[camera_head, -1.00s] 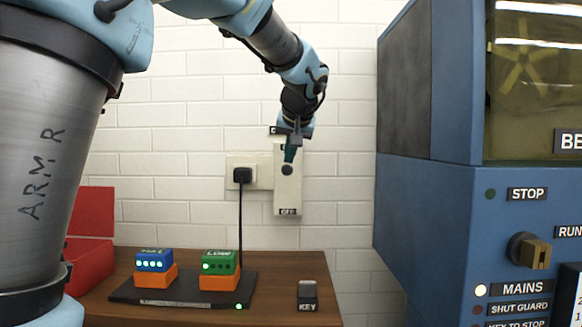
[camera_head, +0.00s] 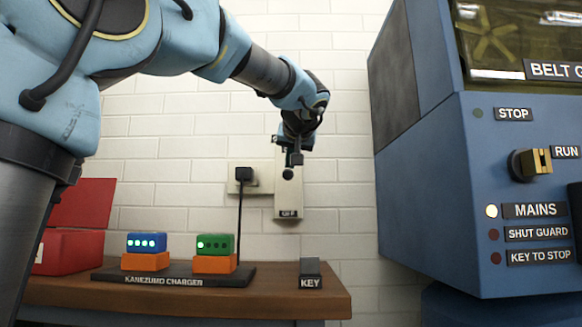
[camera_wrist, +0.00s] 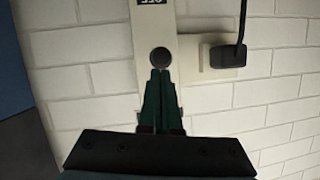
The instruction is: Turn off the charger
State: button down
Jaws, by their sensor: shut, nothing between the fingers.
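The charger (camera_head: 175,281) is a dark base on the wooden table, marked KANEZUMO CHARGER. A blue battery (camera_head: 146,243) with several lit dots and a green battery (camera_head: 215,245) with one lit dot sit on orange blocks on it. Its black cord rises to a plug (camera_head: 244,173) in the wall socket. Beside the plug is a pale switch plate (camera_head: 288,199) with a dark round knob and an OFF label at its bottom. My gripper (camera_wrist: 160,73) is shut and empty. Its green fingertips are at the knob (camera_wrist: 160,57), on the side away from OFF; contact is unclear.
A blue machine (camera_head: 420,180) with a lit MAINS lamp and a knob stands at the right. A small dark block marked KEY (camera_head: 310,272) is on the table's right end. A red box (camera_head: 72,250) is at the left.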

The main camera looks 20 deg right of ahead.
aim_at(290, 178)
jog(key=shift+f+t+h+b, duration=0.6)
jog(key=shift+f+t+b, duration=1.2)
jog(key=shift+b, duration=4.95)
jog(key=shift+f+b, duration=0.15)
jog(key=shift+b, duration=0.65)
jog(key=shift+f+b, duration=0.15)
jog(key=shift+b, duration=0.6)
